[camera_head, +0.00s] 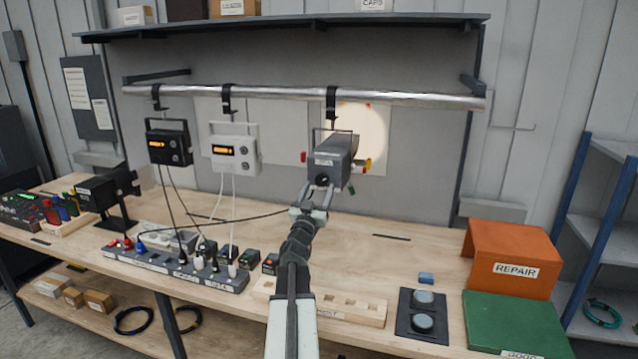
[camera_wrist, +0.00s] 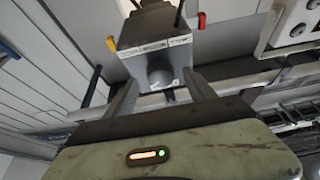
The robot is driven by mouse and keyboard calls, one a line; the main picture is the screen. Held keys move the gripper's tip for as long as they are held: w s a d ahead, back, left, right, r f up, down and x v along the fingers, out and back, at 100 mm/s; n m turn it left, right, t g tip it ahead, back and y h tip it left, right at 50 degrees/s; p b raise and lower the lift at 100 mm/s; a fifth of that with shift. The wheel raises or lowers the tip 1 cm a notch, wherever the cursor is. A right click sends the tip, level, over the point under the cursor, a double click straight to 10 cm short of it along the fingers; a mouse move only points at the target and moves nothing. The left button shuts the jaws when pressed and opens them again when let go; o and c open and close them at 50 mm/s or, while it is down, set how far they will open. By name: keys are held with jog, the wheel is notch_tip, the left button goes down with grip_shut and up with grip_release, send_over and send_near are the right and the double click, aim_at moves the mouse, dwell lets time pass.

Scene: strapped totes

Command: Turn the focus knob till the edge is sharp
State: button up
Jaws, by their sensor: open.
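A grey spotlight (camera_head: 337,158) hangs by a bracket from the metal pipe. A dark round knob (camera_head: 322,180) sits on its near end face; in the wrist view the knob (camera_wrist: 160,74) shows grey. My gripper (camera_head: 319,190) is open, its fingers at either side of the knob. In the wrist view my gripper (camera_wrist: 161,84) has the knob between its fingers, with gaps visible; I cannot tell whether the tips reach it. A round warm light patch (camera_head: 372,130) lies on the back panel, partly hidden by the spotlight. I cannot tell how sharp its edge is.
Red and yellow tabs (camera_head: 366,163) stick out at the spotlight's side. A white unit (camera_head: 234,156) and a black unit (camera_head: 168,146) hang to the left, with cables trailing to a power strip (camera_head: 176,268). An orange REPAIR box (camera_head: 510,246) stands at the right.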

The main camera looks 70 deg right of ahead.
jog(key=shift+x, duration=1.1)
jog(key=c, duration=1.3)
jog(key=m, duration=0.1)
jog(key=m+g, duration=0.1)
jog(key=m, duration=0.1)
jog(key=m+g, duration=0.1)
jog(key=shift+w+r+m+p, duration=0.1)
jog(key=shift+w+m+p, duration=0.2)
jog(key=shift+m+p, duration=0.1)
jog(key=shift+c, duration=0.3)
jog(key=shift+a+m+g, duration=0.1)
jog(key=shift+m+g, duration=0.5)
jog(key=shift+s, duration=0.1)
jog(key=o, duration=1.4)
jog(key=shift+c, duration=0.2)
